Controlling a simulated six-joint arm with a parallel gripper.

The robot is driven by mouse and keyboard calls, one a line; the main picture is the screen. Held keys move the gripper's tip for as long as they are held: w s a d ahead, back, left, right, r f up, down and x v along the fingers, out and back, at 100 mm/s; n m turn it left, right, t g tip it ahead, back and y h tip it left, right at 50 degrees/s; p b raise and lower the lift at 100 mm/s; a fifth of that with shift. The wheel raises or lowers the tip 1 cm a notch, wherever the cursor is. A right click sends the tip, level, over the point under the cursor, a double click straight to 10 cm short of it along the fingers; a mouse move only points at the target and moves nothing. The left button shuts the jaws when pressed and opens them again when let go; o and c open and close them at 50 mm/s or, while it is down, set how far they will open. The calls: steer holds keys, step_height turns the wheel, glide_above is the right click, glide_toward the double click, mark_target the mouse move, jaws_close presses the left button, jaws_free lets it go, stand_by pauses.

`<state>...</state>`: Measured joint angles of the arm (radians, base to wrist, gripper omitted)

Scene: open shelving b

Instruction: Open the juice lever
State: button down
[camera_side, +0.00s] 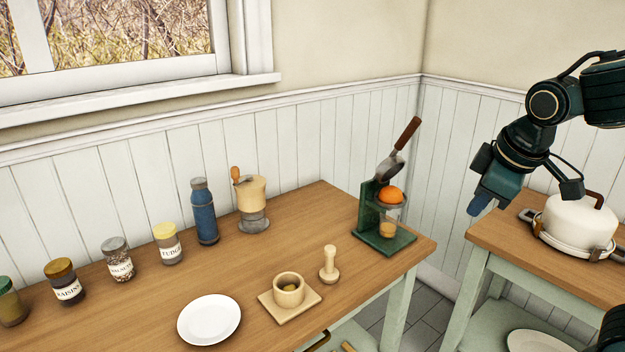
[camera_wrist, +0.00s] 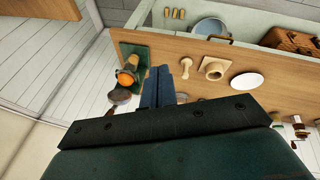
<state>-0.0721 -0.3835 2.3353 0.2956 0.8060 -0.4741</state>
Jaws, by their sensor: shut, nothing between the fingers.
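The juicer (camera_side: 369,213) is a green press at the right end of the wooden table. Its lever (camera_side: 407,133), with a brown handle, points steeply up and to the right. An orange (camera_side: 390,195) sits exposed under the metal press cup, above a glass (camera_side: 388,225) with some orange juice. The wrist view shows the juicer's green base (camera_wrist: 138,53) and the orange (camera_wrist: 125,78) left of my fingers. My gripper (camera_side: 476,207) is shut and empty, right of the juicer and apart from it. Its blue fingers also show in the wrist view (camera_wrist: 158,92).
A wooden tamper (camera_side: 329,264), a wooden cup on a square board (camera_side: 289,290) and a white plate (camera_side: 209,320) stand left of the juicer. A grinder (camera_side: 252,204), blue bottle (camera_side: 204,212) and several jars line the back. A second table holds a lidded white pot (camera_side: 577,225).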

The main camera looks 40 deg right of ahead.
steer(key=shift+s+a+r+m, duration=0.1)
steer(key=shift+s+a+m, duration=0.15)
steer(key=shift+s, duration=0.25)
steer(key=c, duration=1.3)
jaws_free()
steer(key=shift+w+r, duration=0.15)
steer(key=shift+w, duration=0.05)
steer(key=shift+c, duration=0.2)
steer(key=shift+o, duration=0.4)
steer(key=w+r+y, duration=0.1)
steer(key=w+r, duration=0.4)
steer(key=w, duration=0.2)
steer(key=shift+w+y, duration=0.25)
steer(key=shift+y, duration=0.05)
step_height(320, 180, up, 8)
glide_above(410, 131)
steer(key=s, duration=0.5)
steer(key=shift+d+r+m, duration=0.1)
steer(key=shift+d+m, duration=0.25)
steer(key=shift+d, duration=0.1)
steer(key=shift+w, duration=0.15)
steer(key=shift+a+x, duration=0.15)
steer(key=shift+x, duration=3.3)
steer(key=shift+a+x, duration=0.1)
steer(key=shift+x, duration=3.35)
